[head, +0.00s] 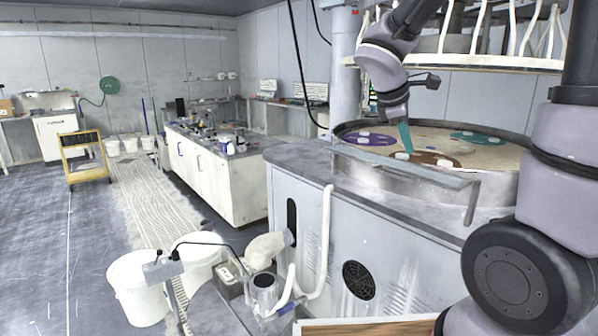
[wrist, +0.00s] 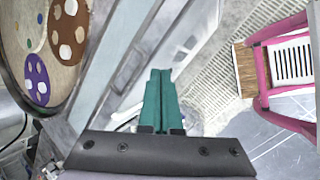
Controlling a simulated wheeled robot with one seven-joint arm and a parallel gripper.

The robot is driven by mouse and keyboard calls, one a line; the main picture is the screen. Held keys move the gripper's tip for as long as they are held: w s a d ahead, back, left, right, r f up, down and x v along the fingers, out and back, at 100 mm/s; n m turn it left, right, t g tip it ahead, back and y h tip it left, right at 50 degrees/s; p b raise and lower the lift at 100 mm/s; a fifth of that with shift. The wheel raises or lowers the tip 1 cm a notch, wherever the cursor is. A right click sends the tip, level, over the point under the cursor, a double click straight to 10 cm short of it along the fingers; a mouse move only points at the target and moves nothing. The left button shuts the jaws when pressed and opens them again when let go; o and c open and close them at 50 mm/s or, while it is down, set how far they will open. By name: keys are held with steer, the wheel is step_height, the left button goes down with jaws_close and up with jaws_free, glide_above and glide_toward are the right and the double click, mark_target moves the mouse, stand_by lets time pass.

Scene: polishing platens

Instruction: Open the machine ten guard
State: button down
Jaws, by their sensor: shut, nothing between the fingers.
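The polishing machine (head: 390,218) stands at the right in the head view, with a large round platen (head: 470,143) on top carrying purple, teal and brown discs. A long, narrow grey guard panel (head: 425,172) runs along the platen's near side; it appears as a pale slanted strip in the wrist view (wrist: 112,60). No number is readable on it. My gripper (head: 406,150) points down with teal fingers just behind the panel in the head view. In the wrist view its fingers (wrist: 160,75) are shut together and empty, right of the strip. I cannot tell whether they touch it.
White buckets (head: 140,285) and a hose stand at the machine's left foot. A white cabinet bench (head: 215,180) and a yellow cart (head: 84,158) are farther left, with open floor between. A pink-framed cart (wrist: 262,70) is at the right in the wrist view.

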steer(key=s+a+r+m+t+y, duration=0.1)
steer(key=s+r+m+y, duration=0.2)
steer(key=s+m, duration=0.3)
steer(key=s+a+r+m+t+y, duration=0.1)
steer(key=s+r+m+t+y, duration=0.1)
steer(key=s+r+m+y, duration=0.2)
steer(key=s+r+m, duration=0.1)
steer(key=s+m, duration=0.2)
steer(key=m, duration=0.3)
steer(key=shift+s+a+r+m+t, duration=0.2)
steer(key=shift+r+m+t, duration=0.1)
steer(key=shift+r+m, duration=0.1)
steer(key=c, duration=0.8)
jaws_free()
steer(key=shift+s+a+r+m, duration=0.15)
steer(key=shift+s+m, duration=0.05)
steer(key=shift+m, duration=0.2)
steer(key=shift+c, duration=0.2)
steer(key=n+g+h, duration=0.3)
steer(key=n+h, duration=0.5)
steer(key=h, duration=0.9)
glide_toward(399, 176)
steer(key=w+f, duration=0.1)
steer(key=w, duration=0.2)
steer(key=x, duration=1.1)
steer(key=shift+d, duration=0.2)
